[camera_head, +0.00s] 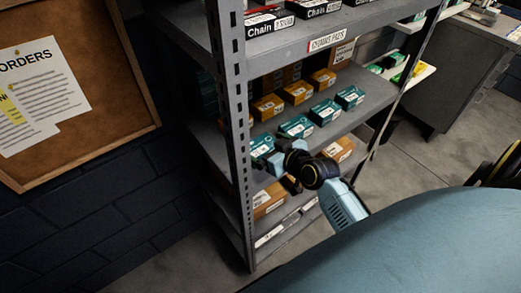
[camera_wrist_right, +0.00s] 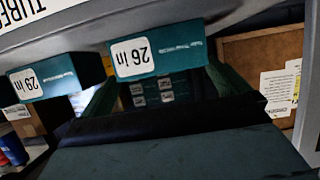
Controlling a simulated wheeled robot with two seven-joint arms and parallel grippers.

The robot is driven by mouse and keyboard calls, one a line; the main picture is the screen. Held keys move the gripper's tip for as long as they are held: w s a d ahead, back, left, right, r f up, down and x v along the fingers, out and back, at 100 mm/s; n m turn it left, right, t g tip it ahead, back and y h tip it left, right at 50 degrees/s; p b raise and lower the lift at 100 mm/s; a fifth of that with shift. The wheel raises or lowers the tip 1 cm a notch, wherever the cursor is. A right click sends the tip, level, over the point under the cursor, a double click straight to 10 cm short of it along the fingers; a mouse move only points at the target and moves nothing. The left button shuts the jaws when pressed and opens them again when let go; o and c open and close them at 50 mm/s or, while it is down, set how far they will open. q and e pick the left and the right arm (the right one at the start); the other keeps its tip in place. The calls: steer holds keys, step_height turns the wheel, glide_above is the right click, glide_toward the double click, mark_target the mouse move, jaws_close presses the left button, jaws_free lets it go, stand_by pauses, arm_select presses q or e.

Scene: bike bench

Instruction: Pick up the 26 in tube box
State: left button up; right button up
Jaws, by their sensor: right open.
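The 26 in tube box (camera_wrist_right: 160,62) is a small teal box with a white "26 in" label, hanging into the upper middle of the right wrist view. In the head view it appears to be the leftmost teal box (camera_head: 262,146) on the middle shelf, partly hidden. My right gripper (camera_head: 279,160) is at the shelf's front edge, by that box. In the right wrist view its fingers (camera_wrist_right: 163,92) are apart, one on either side of the box's front. I cannot tell whether they touch it. My left gripper is not in view.
A teal 29 in box (camera_wrist_right: 55,78) sits beside it, with more teal boxes (camera_head: 325,112) to the right and orange boxes (camera_head: 298,92) behind. A grey upright (camera_head: 235,120) stands close on the left. Another shelf is above, and orange boxes (camera_head: 338,149) are below.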

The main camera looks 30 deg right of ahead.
mark_target(257, 144)
steer(key=x, duration=0.4)
steer(key=shift+w+a+f+b, duration=0.2)
steer(key=shift+w+f+b, duration=0.1)
steer(key=shift+f, duration=0.15)
steer(key=c, duration=0.9)
